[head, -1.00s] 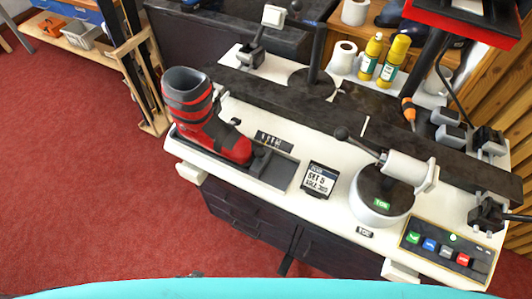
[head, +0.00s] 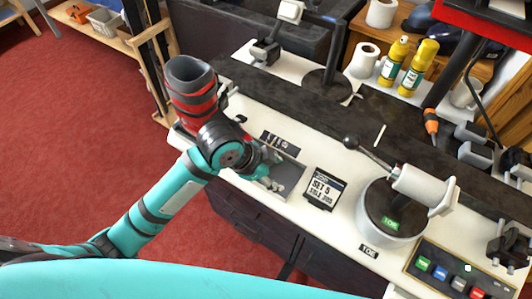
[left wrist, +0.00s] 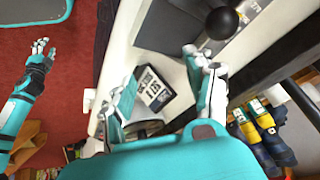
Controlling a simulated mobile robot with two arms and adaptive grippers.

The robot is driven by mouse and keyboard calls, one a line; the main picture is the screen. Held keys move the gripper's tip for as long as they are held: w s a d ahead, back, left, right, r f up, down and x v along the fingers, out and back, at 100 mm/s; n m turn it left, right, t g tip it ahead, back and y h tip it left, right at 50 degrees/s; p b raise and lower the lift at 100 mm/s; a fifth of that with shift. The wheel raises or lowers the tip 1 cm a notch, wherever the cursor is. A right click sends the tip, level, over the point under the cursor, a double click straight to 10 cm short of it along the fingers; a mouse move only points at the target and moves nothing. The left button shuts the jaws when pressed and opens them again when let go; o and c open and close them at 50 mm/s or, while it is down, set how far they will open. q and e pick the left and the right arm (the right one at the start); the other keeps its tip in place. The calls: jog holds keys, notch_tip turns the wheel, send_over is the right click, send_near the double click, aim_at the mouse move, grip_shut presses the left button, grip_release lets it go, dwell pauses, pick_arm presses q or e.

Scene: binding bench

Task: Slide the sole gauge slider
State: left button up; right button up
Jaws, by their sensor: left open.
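The sole gauge (head: 290,180) is a grey channel on the white bench top, with the red and black boot (head: 192,85) standing at its left end. My left gripper (head: 271,180) is open over the channel and hides the slider in the head view. In the left wrist view, a round black knob (left wrist: 222,21), likely the slider's, stands on the grey gauge just beyond the open fingers (left wrist: 160,68). The fingers look apart from it. The card reading SET 5 (head: 323,187) stands right of the gauge. My right gripper (left wrist: 40,48) is small over the red floor.
A round white unit with a lever (head: 390,212) and a button panel (head: 450,272) stand to the right. A dark rail (head: 310,120) runs behind the gauge. Yellow bottles (head: 418,68) and paper rolls (head: 364,60) are at the back.

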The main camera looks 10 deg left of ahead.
pick_arm(q)
jog(key=w+a+r+m+g+y, duration=0.1)
jog(key=w+a+r+m+y, duration=0.15)
jog(key=r+m, duration=0.4)
jog(key=w+a+r+m+g+y, duration=0.1)
jog(key=w+a+r+m, duration=0.15)
jog(key=r+m, duration=0.35)
jog(key=shift+n, duration=0.75)
jog(key=f, duration=0.5)
jog(key=w+f, duration=0.1)
jog(key=f, duration=0.4)
jog(key=w+d+f, duration=0.1)
jog(key=f, duration=0.5)
grip_shut()
